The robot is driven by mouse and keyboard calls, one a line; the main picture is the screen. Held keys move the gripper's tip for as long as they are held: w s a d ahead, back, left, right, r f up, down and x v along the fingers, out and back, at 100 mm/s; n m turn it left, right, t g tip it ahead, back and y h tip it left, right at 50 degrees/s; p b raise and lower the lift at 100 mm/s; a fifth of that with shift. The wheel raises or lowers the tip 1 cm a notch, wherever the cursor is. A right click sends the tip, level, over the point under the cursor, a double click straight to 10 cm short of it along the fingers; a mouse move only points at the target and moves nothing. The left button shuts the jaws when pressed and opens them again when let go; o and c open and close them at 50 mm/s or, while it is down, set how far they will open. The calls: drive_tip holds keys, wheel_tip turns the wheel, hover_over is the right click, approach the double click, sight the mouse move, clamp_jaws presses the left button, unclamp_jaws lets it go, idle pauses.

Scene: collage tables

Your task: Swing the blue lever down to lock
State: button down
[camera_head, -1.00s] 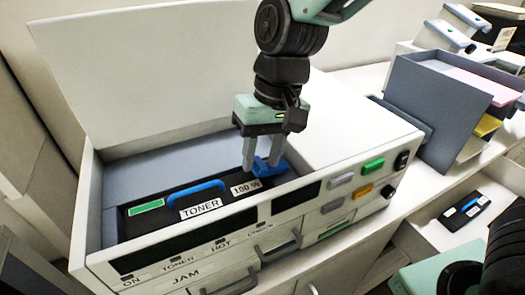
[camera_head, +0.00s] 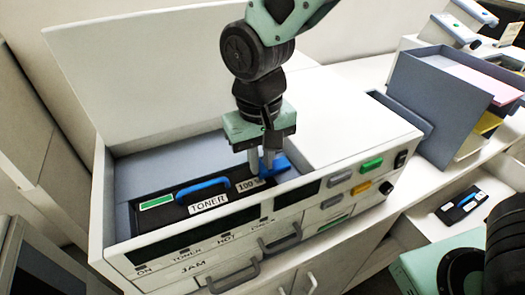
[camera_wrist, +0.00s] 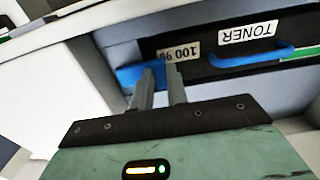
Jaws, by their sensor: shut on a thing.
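The blue lever (camera_head: 279,165) sits at the right end of the black toner cartridge (camera_head: 165,205), inside the open printer. In the wrist view the lever (camera_wrist: 128,77) shows at the fingertips, left of the "100 %" label. My gripper (camera_head: 261,170) points down into the printer bay with its fingers close together, shut on the lever. In the wrist view my gripper (camera_wrist: 160,75) partly covers the lever, so its exact angle is hard to tell. The cartridge has a blue handle (camera_head: 203,189) and a "TONER" label.
The printer's white lid (camera_head: 150,75) stands open behind the bay. The flat white top (camera_head: 345,125) lies to the right of my gripper. Coloured buttons (camera_head: 372,165) line the front. A grey paper sorter (camera_head: 440,95) and another black cartridge (camera_head: 460,205) are further right.

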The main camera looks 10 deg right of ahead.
drive_tip(key=c, duration=1.4)
unclamp_jaws()
drive_tip(key=shift+r, duration=0.1)
wheel_tip(320, 180, up, 17)
drive_tip(key=b, duration=0.4)
drive_tip(key=shift+a+r, duration=0.1)
